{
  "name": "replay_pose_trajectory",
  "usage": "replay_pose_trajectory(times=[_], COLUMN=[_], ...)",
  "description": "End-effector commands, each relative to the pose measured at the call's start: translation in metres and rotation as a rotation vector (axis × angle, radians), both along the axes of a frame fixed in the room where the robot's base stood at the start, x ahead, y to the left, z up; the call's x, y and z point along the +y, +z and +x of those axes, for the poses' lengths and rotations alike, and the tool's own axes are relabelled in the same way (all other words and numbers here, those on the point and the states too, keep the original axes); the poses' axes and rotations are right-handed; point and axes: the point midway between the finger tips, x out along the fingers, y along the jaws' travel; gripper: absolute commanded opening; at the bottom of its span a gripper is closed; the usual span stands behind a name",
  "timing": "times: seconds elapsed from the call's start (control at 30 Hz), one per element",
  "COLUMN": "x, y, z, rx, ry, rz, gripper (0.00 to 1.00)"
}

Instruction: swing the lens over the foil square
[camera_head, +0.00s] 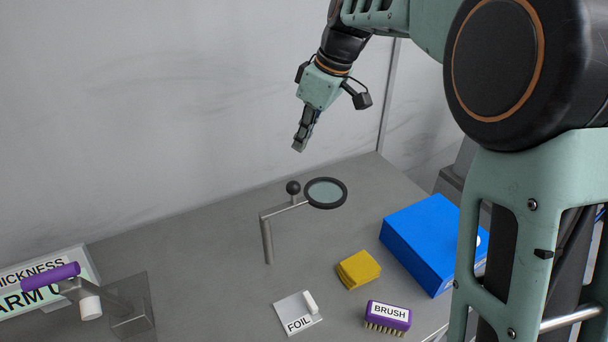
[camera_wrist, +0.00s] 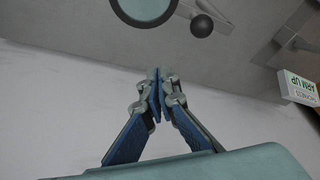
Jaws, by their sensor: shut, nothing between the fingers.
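The lens (camera_head: 326,192) is a round pale glass in a black rim, on a grey swing arm (camera_head: 285,208) with a black ball knob (camera_head: 293,187), carried by an upright post (camera_head: 267,240). The lens points to the right of the post, toward the back. The foil square (camera_head: 290,308) is a pale plate marked FOIL at the front, with a small white piece (camera_head: 311,302) on it; the lens is not above it. My gripper (camera_head: 299,148) is shut and empty, above and behind the knob, apart from it. The wrist view shows the shut fingertips (camera_wrist: 155,75), the lens (camera_wrist: 143,8) and the knob (camera_wrist: 203,27).
A yellow sponge-like block (camera_head: 358,269), a purple brush (camera_head: 388,316) and a blue box (camera_head: 430,242) lie to the right. A purple-handled lever device (camera_head: 130,312) and a sign (camera_head: 40,280) stand at left. Bare table lies left of the post. A wall is behind.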

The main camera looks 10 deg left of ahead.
Motion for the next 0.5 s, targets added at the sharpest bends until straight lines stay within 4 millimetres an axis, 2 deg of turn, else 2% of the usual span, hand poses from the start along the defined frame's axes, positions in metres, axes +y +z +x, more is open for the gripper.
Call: replay_pose_trajectory(times=[0.17, 0.27, 0.5], x=[0.001, 0.004, 0.019], y=[-0.004, -0.014, -0.058], z=[0.0, 0.001, 0.005], rx=[0.001, 0.004, 0.004], ry=[0.0, 0.001, 0.002], rz=[-0.001, -0.002, -0.003], gripper=[0.0, 0.0, 0.0])
